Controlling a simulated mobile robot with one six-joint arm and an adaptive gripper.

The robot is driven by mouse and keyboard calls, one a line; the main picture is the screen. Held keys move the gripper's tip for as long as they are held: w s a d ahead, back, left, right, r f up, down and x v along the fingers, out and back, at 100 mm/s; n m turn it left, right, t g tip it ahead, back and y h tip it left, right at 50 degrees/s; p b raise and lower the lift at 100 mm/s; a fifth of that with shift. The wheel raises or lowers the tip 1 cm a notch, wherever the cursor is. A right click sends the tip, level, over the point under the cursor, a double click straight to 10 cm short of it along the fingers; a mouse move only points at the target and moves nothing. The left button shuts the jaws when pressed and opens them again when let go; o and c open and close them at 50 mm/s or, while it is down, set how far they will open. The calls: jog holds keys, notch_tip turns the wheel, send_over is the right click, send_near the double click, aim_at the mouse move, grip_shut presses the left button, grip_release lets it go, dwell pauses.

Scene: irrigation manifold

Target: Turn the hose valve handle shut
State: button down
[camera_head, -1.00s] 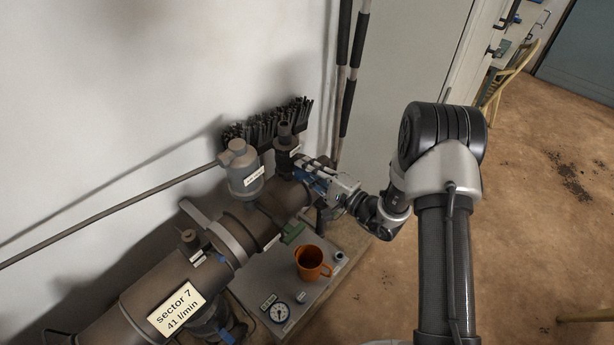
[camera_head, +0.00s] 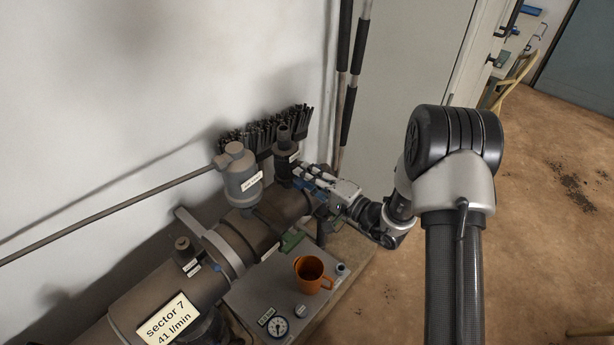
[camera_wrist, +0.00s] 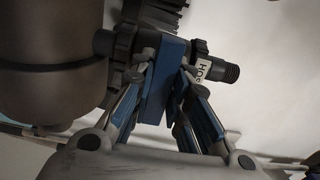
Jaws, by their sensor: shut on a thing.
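The blue hose valve handle (camera_wrist: 163,85) stands between the fingers of my gripper (camera_wrist: 168,72) in the wrist view, and my gripper is shut on it. The handle sits on a dark valve with a threaded outlet (camera_wrist: 231,73) and a white label (camera_wrist: 202,70) that reads "HOS", partly covered by a finger. In the head view my gripper (camera_head: 312,182) is at the far end of the manifold pipe (camera_head: 245,235). Its fingers hide most of the handle there.
An orange mug (camera_head: 309,273) and a round gauge (camera_head: 275,327) are on the panel below the pipe. A grey cylinder (camera_head: 240,176) and a black brush (camera_head: 265,132) stand close to the gripper. Poles (camera_head: 350,90) lean at the wall. Open floor lies right.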

jog(key=c, duration=1.8)
grip_release()
jog(key=shift+o, duration=1.3)
jog(key=shift+s+d+f, duration=0.1)
jog(key=shift+d+f, duration=0.05)
jog(key=shift+d, duration=0.1)
jog(key=v, duration=1.1)
jog(key=shift+s+d, duration=0.15)
jog(key=shift+s, duration=0.1)
